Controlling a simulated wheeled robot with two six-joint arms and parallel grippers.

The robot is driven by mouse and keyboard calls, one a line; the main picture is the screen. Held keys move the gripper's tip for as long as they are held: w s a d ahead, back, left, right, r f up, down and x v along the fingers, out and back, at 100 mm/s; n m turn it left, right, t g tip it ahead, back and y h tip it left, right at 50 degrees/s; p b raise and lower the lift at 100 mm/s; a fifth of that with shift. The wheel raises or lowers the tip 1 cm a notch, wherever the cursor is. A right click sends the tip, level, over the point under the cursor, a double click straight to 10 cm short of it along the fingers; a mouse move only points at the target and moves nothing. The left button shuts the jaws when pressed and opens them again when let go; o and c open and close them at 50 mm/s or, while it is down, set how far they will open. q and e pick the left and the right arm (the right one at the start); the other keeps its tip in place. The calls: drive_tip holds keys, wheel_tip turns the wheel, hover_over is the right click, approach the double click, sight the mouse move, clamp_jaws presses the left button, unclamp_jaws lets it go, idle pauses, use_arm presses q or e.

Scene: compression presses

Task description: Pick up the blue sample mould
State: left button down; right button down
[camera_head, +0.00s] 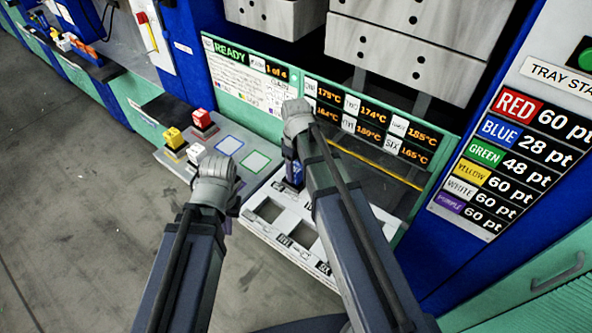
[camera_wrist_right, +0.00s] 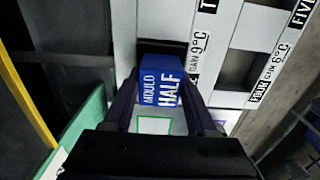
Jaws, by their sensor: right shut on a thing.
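The blue sample mould (camera_wrist_right: 161,72) shows in the right wrist view as a blue block lettered "MOULD HALF". My right gripper (camera_wrist_right: 160,100) is shut on it, one dark finger on each side. In the head view the right gripper (camera_head: 293,170) points down at the back of the white slotted tray (camera_head: 252,228), mostly hidden by its own wrist. A dark opening lies beside the block; I cannot tell whether the block is seated or lifted. My left gripper (camera_head: 231,208) hangs left of the tray; its fingers are mostly hidden behind its wrist.
Red (camera_head: 203,117), yellow (camera_head: 173,138) and white (camera_head: 196,151) blocks stand on a grey shelf (camera_head: 222,165) with blue and green outlined squares. A display panel (camera_head: 365,125) rises behind the tray. Grey press blocks (camera_head: 400,55) hang above. Open floor lies at left.

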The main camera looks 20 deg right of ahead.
wheel_tip(320, 180, up, 10)
drive_tip(key=p, duration=0.9)
drive_tip(key=shift+f, duration=0.2)
drive_tip(key=shift+f+b, duration=0.8)
drive_tip(key=shift+f, duration=0.05)
drive_tip(key=shift+r, duration=0.15)
